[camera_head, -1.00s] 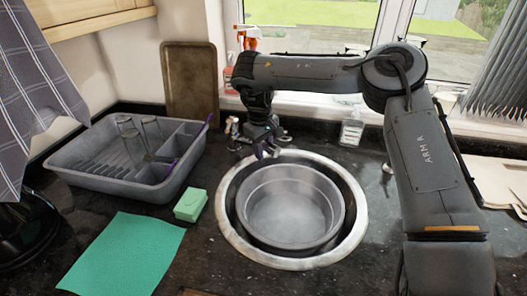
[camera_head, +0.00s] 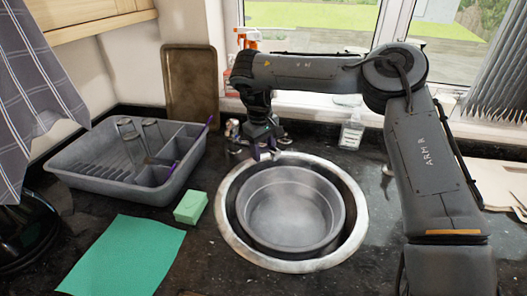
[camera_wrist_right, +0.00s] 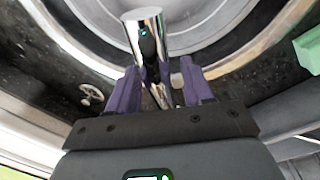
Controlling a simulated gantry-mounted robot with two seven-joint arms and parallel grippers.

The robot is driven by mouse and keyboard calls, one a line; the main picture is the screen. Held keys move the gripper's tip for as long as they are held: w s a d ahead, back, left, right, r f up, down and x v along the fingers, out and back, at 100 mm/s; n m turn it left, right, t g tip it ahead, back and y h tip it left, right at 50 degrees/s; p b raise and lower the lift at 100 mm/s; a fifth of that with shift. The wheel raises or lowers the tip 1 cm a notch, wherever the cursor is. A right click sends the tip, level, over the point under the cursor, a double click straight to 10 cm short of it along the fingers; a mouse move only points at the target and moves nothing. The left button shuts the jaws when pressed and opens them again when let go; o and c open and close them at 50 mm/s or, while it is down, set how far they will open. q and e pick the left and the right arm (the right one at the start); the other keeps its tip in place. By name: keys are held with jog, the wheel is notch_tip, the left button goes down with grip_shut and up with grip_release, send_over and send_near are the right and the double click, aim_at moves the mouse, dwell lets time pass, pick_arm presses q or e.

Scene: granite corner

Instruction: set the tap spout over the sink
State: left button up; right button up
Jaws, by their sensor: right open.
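The chrome tap spout (camera_wrist_right: 143,25) shows in the right wrist view, its round end overlapping the sink's rim in the picture. My right gripper (camera_wrist_right: 158,70) is open, with one purple finger on each side of the chrome tap. I cannot tell whether either finger touches it. In the head view my right gripper (camera_head: 265,152) is low at the back edge of the round sink (camera_head: 237,240), and the arm hides most of the tap. The sink holds a round grey basin (camera_head: 290,210). My left gripper is not in view.
A grey dish rack (camera_head: 95,180) with glasses stands at the left. A green sponge (camera_head: 190,207) and a green cloth (camera_head: 122,258) lie left of the sink. A soap bottle (camera_head: 351,132) stands behind the sink, and a spray bottle (camera_head: 248,40) stands by the window.

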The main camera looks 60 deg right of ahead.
jog(key=r, duration=0.5)
jog(key=r+p, duration=0.1)
jog(key=r, duration=0.2)
jog(key=shift+w+a+r, duration=0.15)
jog(key=shift+a+r, duration=0.05)
jog(key=shift+a, duration=0.15)
jog(key=shift+r, duration=0.7)
jog(key=shift+a, duration=0.1)
